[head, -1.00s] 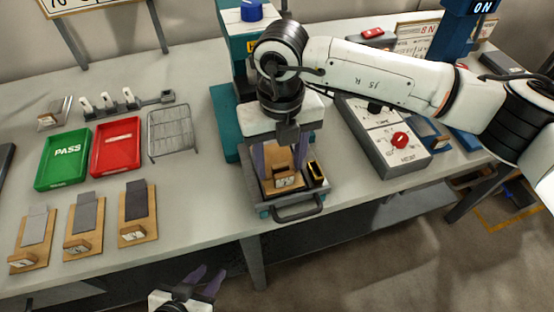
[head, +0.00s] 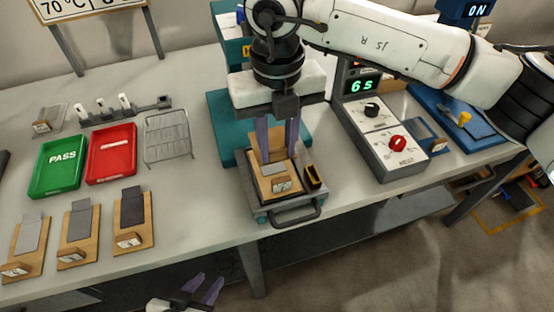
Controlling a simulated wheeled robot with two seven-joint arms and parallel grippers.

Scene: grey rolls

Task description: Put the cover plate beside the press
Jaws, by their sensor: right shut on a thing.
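The teal press (head: 228,140) stands at the back middle of the bench, with its drawer tray (head: 290,213) at the front. A wooden board with a small labelled block (head: 281,186) lies on the tray. My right gripper (head: 277,150) points down in front of the press, its purple fingers on either side of a tan plate (head: 270,151), seemingly the cover plate. The plate looks upright just above the board; I cannot tell if they touch. My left gripper (head: 207,290) is low at the bottom edge, in front of the bench, fingers apart and empty.
To the left lie a green PASS tray (head: 60,190), a red tray (head: 130,172), a wire rack (head: 168,152) and several wooden boards with grey strips (head: 78,235). A control box (head: 372,125) reading 6 s stands right of the press. Bare bench lies left of the press.

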